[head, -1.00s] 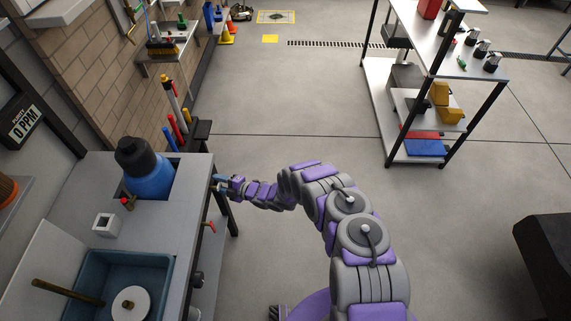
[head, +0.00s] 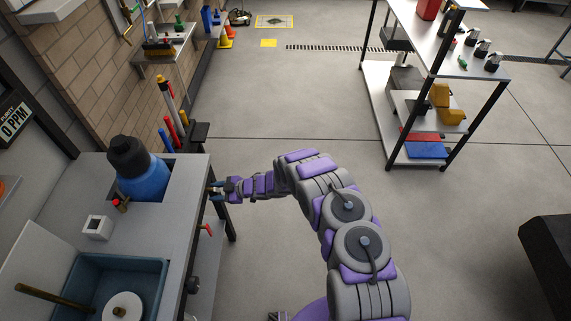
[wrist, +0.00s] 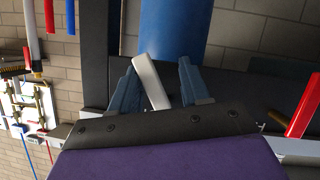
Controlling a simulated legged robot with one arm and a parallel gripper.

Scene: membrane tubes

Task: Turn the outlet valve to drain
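My gripper (head: 214,190) is at the bench's front edge, level with the blue vessel. In the wrist view its two blue fingers (wrist: 160,88) are apart, with a tilted pale lever (wrist: 151,80) between them, nearer the left finger. I cannot tell whether it touches a finger, or whether it is the outlet valve's handle. A blue vessel with a black cap (head: 145,178) sits in the bench; a blue cylinder (wrist: 174,30) shows behind the lever. A red handle (head: 206,229) sticks out of the bench front; a red one (wrist: 303,108) also shows at right in the wrist view.
The grey bench (head: 180,215) holds a blue sink (head: 150,275), a white block (head: 98,227) and a small red-topped fitting (head: 120,204). Coloured tubes (head: 174,125) stand beyond it by the brick wall. A wheel-less shelf rack (head: 420,100) stands right; floor between is clear.

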